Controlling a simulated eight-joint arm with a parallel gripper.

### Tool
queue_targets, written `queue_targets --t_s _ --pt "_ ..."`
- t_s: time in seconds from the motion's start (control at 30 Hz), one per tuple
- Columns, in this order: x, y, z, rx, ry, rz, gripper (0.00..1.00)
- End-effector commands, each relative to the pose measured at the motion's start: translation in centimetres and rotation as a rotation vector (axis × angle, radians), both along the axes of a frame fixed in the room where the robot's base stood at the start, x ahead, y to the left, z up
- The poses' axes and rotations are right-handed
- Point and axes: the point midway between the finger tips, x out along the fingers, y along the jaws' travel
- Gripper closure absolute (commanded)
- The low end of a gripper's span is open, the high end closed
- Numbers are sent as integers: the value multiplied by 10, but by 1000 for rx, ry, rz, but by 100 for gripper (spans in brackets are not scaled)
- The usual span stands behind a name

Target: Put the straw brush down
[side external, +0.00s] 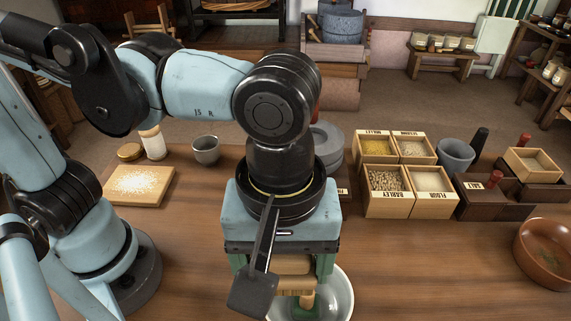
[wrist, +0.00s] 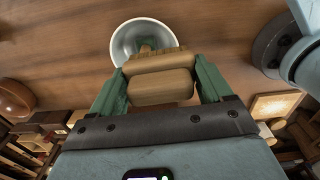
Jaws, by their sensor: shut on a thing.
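The straw brush (side external: 295,266) has a pale wooden body and sits between the green fingers of my gripper (side external: 283,268). In the wrist view its wooden body (wrist: 162,88) fills the gap between the fingertips (wrist: 162,78), and my gripper is shut on it. A shiny metal bowl (side external: 342,288) stands on the table below the gripper, partly hidden by it. In the wrist view the bowl (wrist: 122,42) lies just beyond the brush, and the brush's far end overlaps it. I cannot tell whether the brush touches the bowl.
Labelled grain boxes (side external: 397,204) stand right of a grey round stone (side external: 327,145). Further right are a grey mortar (side external: 456,154), dark boxes (side external: 486,204) and a brown bowl (side external: 545,250). A board with pale grains (side external: 140,185) and a grey cup (side external: 206,150) are left. The front-right tabletop is clear.

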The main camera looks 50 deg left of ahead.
Motion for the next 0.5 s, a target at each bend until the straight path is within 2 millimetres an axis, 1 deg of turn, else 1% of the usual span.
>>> queue_targets --t_s 0.03,0.2,0.4,0.5 --pt "-9 10 0 0 0 -5 52" --pt "-33 38 -3 0 0 -19 52" --pt "-58 70 -15 0 0 -35 52" --pt "-68 82 -23 -1 -1 -41 52"
